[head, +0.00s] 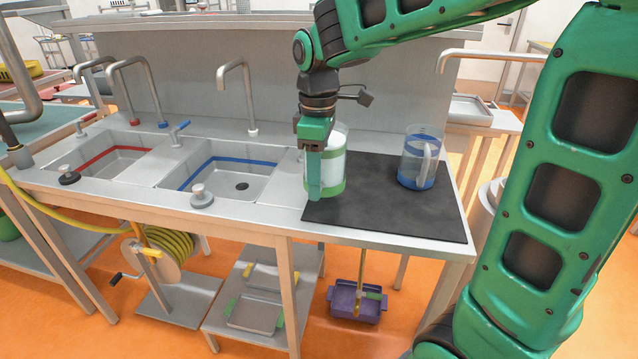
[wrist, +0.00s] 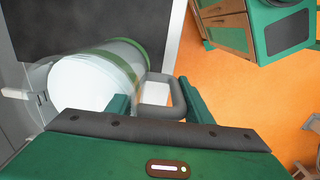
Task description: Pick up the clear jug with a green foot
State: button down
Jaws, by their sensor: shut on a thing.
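The clear jug with a green foot (head: 333,165) stands upright at the left edge of the black mat (head: 400,215) in the head view. It has a green band near the top and white contents. In the wrist view the jug (wrist: 100,80) lies beyond my fingers, its grey handle (wrist: 178,98) between them. My gripper (head: 314,185) is in front of the jug, pointing down, and shut on its handle. My gripper (wrist: 160,103) also shows in the wrist view. I cannot tell whether the jug's foot touches the mat.
A second clear jug with blue bands (head: 418,160) stands on the mat to the right. Two sinks, with red (head: 110,158) and blue (head: 235,172) lines, lie to the left, with taps behind. The mat's front middle is clear.

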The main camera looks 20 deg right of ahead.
jog(key=s+a+r, duration=0.5)
jog(key=a+r, duration=0.1)
jog(key=a, duration=0.2)
jog(key=shift+a+r, duration=0.15)
jog(key=shift+a, duration=0.25)
jog(key=shift+s, duration=0.1)
